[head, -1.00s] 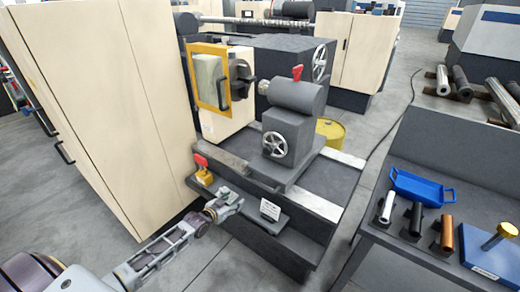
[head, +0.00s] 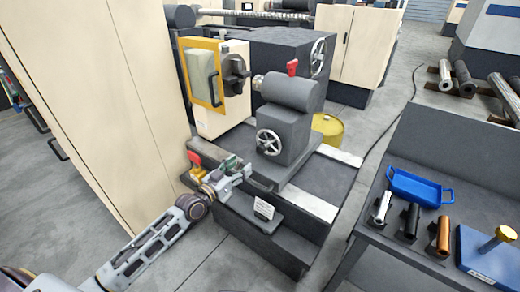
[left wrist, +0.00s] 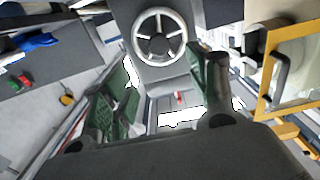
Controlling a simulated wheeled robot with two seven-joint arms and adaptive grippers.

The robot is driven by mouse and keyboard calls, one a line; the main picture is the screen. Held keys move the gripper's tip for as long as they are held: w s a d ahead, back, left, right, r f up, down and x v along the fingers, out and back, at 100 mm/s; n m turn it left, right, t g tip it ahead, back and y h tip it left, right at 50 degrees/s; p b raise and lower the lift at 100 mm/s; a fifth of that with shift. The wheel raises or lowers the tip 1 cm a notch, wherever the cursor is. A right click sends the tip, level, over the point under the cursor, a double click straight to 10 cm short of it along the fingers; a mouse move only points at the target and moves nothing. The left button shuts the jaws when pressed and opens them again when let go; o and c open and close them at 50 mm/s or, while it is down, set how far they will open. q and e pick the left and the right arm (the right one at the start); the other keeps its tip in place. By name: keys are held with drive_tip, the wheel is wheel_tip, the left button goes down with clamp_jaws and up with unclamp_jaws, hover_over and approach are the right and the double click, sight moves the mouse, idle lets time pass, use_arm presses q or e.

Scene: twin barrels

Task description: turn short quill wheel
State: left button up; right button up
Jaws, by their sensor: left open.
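A silver spoked handwheel (head: 269,142) sits on the front of a dark grey tailstock (head: 292,120) on the lathe. It also shows at the top middle of the left wrist view (left wrist: 159,38), facing the camera. My left gripper (head: 243,166) is in front of the machine, below and left of the wheel and apart from it. Its two green-padded fingers (left wrist: 163,85) are spread in the left wrist view, with nothing between them. My right gripper is in neither view.
A red-topped yellow part (head: 196,165) is close to my left gripper. A yellow-framed guard (head: 202,75) is at the back left. A bench at right holds a blue tray (head: 420,187) and several cylinders.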

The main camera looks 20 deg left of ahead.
sight(259, 150)
use_arm(q)
drive_tip(key=shift+w, duration=0.15)
idle(0.4)
drive_tip(key=shift+p+x, duration=0.4)
drive_tip(key=shift+x, duration=6.35)
drive_tip(key=shift+d+f, duration=0.1)
drive_tip(key=c, duration=1)
drive_tip(key=shift+c, duration=0.2)
